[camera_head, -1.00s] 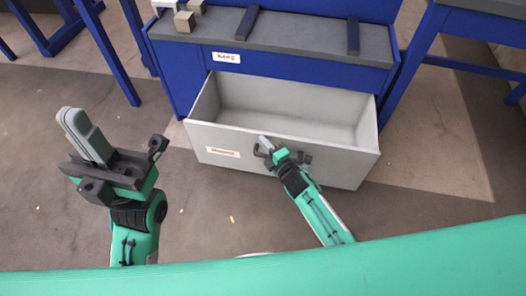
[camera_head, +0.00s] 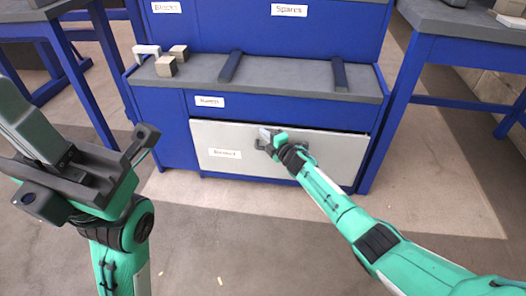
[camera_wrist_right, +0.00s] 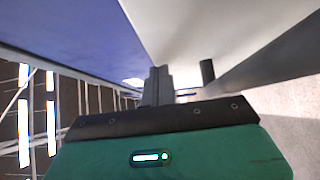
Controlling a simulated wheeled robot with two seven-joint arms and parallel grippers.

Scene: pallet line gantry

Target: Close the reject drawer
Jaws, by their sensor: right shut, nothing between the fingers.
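The reject drawer (camera_head: 330,155) is the pale grey front with a white label, low in the blue cabinet. Its front sits flush or nearly flush with the cabinet face, and its inside is hidden. I cannot tell whether a thin gap is left at its edge. My right gripper (camera_head: 266,134) is shut and empty, at the dark handle in the middle of the drawer front. Its shut fingers (camera_wrist_right: 158,84) show in the right wrist view beside a dark post and the pale surface. My left gripper (camera_head: 22,115) is off to the left, away from the drawer, with its fingers together.
The grey cabinet top (camera_head: 285,75) carries two dark bars and, at its left end, small beige blocks (camera_head: 166,66) and a white piece. A blue shelf front with labels rises behind. Blue-legged tables stand left and right. The floor in front is clear.

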